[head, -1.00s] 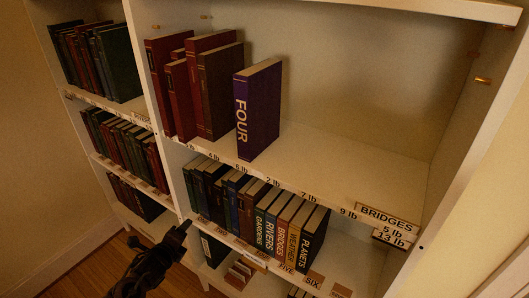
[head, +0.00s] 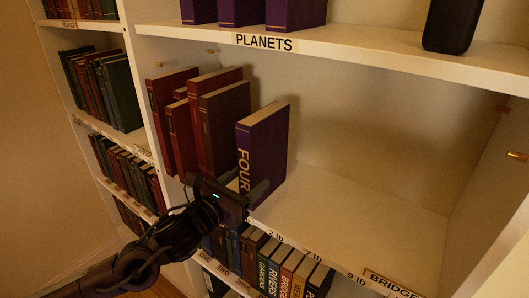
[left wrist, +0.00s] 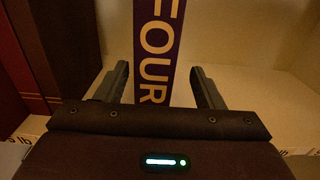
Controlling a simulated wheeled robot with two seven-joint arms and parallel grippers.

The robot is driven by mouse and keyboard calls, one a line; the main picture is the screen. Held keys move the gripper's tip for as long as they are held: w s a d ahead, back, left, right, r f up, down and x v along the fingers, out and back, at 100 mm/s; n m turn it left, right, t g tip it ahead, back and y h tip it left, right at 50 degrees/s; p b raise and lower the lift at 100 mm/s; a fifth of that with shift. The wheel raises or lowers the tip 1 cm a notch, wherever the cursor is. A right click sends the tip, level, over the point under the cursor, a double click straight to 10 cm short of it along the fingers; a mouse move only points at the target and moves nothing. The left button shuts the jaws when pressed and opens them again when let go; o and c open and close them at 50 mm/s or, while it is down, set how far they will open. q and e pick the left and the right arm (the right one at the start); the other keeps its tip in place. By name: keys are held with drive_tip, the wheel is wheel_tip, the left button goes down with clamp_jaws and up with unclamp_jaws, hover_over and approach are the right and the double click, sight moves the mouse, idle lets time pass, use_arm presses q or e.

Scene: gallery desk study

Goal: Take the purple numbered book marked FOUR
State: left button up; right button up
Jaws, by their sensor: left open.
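The purple book marked FOUR (head: 263,148) stands upright on the shelf, at the right end of a row of red and brown books, its spine facing out. In the left wrist view the purple book's spine (left wrist: 158,50) runs up between my finger tips. My left gripper (head: 249,190) is open at the lower part of the spine. My right gripper is not in view.
Brown (head: 226,125) and red books (head: 183,135) stand close left of the purple book. The shelf to its right is clear. A shelf labelled PLANETS (head: 264,42) is above, with several purple books and a dark object (head: 452,25). A row of titled books (head: 290,272) is below.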

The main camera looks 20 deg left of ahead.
sight(259, 169)
use_arm(q)
drive_tip(key=shift+w+d+r+p, duration=0.1)
drive_tip(key=shift+w+r+p, duration=0.05)
drive_tip(key=shift+w+p, duration=0.3)
drive_tip(key=shift+w+d+r+p, duration=0.15)
drive_tip(key=shift+w+p, duration=0.15)
drive_tip(key=shift+w, duration=0.2)
drive_tip(key=x, duration=0.1)
drive_tip(key=p+x, duration=0.1)
drive_tip(key=shift+w+a+f, duration=0.15)
drive_tip(key=shift+w, duration=0.25)
drive_tip(key=shift+w+d+f+p, duration=0.15)
drive_tip(key=shift+w+d+p, duration=0.05)
drive_tip(key=shift+w+p, duration=0.2)
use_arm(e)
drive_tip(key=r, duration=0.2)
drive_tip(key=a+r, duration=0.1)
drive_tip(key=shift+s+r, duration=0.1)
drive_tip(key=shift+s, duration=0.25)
use_arm(q)
drive_tip(key=c, duration=0.3)
clamp_jaws()
drive_tip(key=shift+w+r, duration=0.15)
drive_tip(key=shift+r, duration=0.1)
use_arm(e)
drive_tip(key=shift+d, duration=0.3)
